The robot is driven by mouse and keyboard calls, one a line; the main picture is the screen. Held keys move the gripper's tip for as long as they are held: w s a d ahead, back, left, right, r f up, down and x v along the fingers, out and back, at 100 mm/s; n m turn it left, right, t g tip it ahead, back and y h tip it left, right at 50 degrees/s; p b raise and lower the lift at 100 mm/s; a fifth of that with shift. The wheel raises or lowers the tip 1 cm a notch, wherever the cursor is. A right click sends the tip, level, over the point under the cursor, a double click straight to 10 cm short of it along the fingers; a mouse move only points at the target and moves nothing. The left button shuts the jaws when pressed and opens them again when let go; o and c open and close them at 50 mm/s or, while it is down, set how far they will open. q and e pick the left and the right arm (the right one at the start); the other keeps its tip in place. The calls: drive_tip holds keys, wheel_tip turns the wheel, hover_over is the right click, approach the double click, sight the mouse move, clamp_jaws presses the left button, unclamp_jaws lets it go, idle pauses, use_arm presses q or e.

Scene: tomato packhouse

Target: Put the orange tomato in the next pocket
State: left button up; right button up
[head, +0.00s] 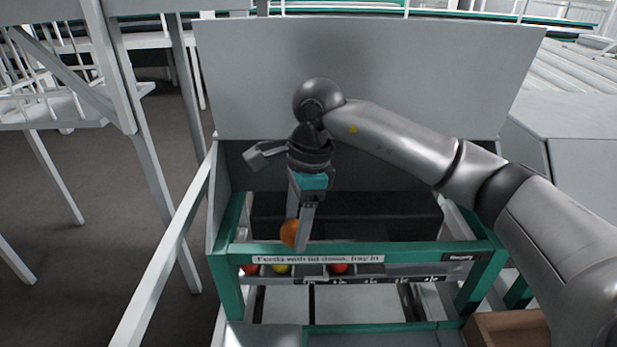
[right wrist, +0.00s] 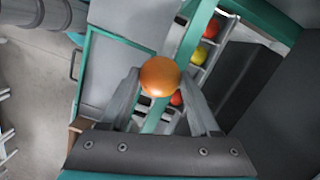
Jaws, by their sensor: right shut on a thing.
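The orange tomato (head: 288,233) is held between the fingers of my right gripper (head: 298,232), above and just behind the green front bar. In the right wrist view the tomato (right wrist: 160,76) sits between the fingertips of the right gripper (right wrist: 162,88). The pocket tray (head: 375,268) shows below the bar, with a red tomato (head: 250,269), a yellow tomato (head: 281,268) and another red tomato (head: 340,267). A gap with no visible tomato lies between the yellow one and the second red one. The bar and label hide the tray's upper part. My left gripper is not in view.
The raised grey lid (head: 370,75) stands behind my right arm. The green front bar (head: 420,250) crosses in front of the dark opening. A brown wooden box (head: 510,333) is at the lower right. White railings (head: 165,255) stand at the left.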

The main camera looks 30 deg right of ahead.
drive_tip(key=w+d+r+m+t+h+p, duration=0.1)
drive_tip(key=w+d+m+t+h, duration=0.2)
drive_tip(key=m, duration=0.8)
drive_tip(key=w+d+r+m+h+p, duration=0.1)
drive_tip(key=w+d+m+p, duration=0.2)
drive_tip(key=m, duration=0.7)
drive_tip(key=shift+m, duration=0.3)
drive_tip(key=f+b, duration=0.4)
drive_tip(key=f, duration=0.1)
drive_tip(key=w+f+b, duration=0.1)
drive_tip(key=f+b, duration=0.4)
drive_tip(key=f, duration=0.1)
drive_tip(key=f+b, duration=0.4)
drive_tip(key=f, duration=0.1)
drive_tip(key=shift+w+f, duration=0.2)
drive_tip(key=shift+f, duration=0.1)
drive_tip(key=shift+f+b, duration=0.15)
drive_tip(key=shift+b, duration=0.2)
drive_tip(key=shift+s+a, duration=0.15)
drive_tip(key=shift+s, duration=0.05)
drive_tip(key=o, duration=1)
